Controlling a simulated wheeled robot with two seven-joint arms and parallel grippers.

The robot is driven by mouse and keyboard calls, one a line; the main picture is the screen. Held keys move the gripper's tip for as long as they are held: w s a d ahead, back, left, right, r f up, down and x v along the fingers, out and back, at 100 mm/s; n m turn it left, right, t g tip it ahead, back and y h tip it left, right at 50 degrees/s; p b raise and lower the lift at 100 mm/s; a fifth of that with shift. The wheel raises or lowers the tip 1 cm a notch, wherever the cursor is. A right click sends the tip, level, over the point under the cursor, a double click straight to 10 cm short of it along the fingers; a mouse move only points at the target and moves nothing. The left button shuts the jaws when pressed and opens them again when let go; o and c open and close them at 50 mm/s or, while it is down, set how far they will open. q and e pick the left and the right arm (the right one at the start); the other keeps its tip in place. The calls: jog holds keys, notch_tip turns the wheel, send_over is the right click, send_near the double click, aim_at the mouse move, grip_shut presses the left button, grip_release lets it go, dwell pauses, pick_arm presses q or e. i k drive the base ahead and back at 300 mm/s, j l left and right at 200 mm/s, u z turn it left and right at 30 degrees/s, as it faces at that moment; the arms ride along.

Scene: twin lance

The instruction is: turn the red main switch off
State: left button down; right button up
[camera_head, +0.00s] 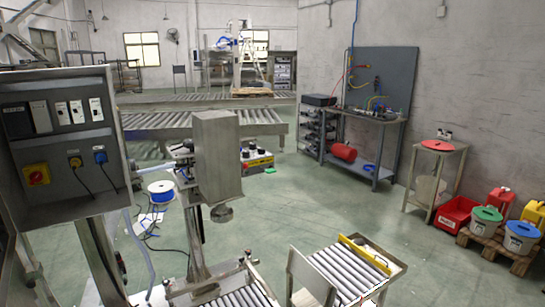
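The red main switch (37,176) is a red rotary knob on a square yellow plate. It sits at the lower left of the grey electrical panel (50,210) at the left of the head view. The knob is too small for me to tell its position for sure. To its right are a yellow socket (75,162) and a blue socket (100,157), each with a dark cable plugged in. Above them is a row of several breakers and white switches (70,112). Neither of my grippers shows in this view.
A grey box-shaped machine head (217,157) on a post stands right of the panel. Short roller conveyors (340,272) lie at the front. A workbench (365,117), a small stand (436,150) and several buckets (522,235) line the right wall.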

aim_at(35, 176)
jog(key=u, duration=1.75)
